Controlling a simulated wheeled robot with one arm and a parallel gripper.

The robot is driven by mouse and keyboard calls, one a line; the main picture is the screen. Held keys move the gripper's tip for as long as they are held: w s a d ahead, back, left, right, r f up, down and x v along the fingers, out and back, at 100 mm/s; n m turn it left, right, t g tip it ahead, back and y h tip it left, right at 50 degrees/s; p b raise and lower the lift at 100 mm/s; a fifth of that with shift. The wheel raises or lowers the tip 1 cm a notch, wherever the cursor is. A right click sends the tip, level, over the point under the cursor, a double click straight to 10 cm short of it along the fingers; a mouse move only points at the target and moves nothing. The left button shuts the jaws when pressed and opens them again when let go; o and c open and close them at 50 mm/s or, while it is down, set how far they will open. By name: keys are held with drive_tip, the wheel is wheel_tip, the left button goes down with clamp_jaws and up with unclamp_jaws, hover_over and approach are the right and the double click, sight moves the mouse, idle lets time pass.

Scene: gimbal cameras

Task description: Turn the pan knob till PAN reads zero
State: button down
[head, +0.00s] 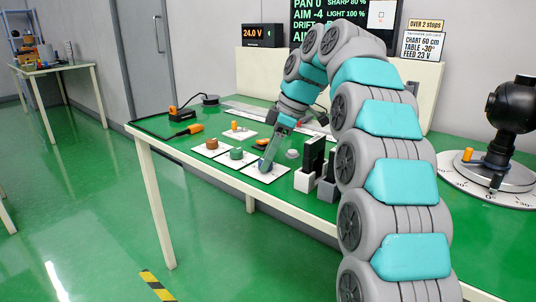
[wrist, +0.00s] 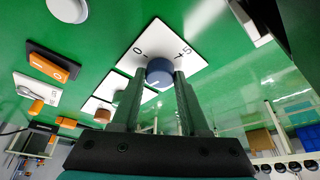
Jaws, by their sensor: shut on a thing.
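A blue knob (wrist: 159,71) sits on a white plate (wrist: 165,40) marked 0 and +5 in the wrist view. My gripper (wrist: 158,76) is shut on this knob, one finger at each side. In the head view my gripper (head: 264,164) reaches down to the nearest white plate (head: 275,178), and the fingers mostly hide the knob. The dark screen (head: 318,14) on the wall reads PAN 0 and AIM -4, with SHARP 80 % and LIGHT 100 %; my arm hides part of its lower lines. I cannot read which knob is named pan.
A green knob (head: 236,154) and a brown knob (head: 211,144) stand on plates to the left. Black blocks in grey stands (head: 312,160) stand close on the right. A black device on a round dial (head: 490,185) is far right. An orange-ended cable lies left.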

drive_tip(key=shift+c, duration=2.1)
unclamp_jaws()
drive_tip(key=shift+r, duration=0.15)
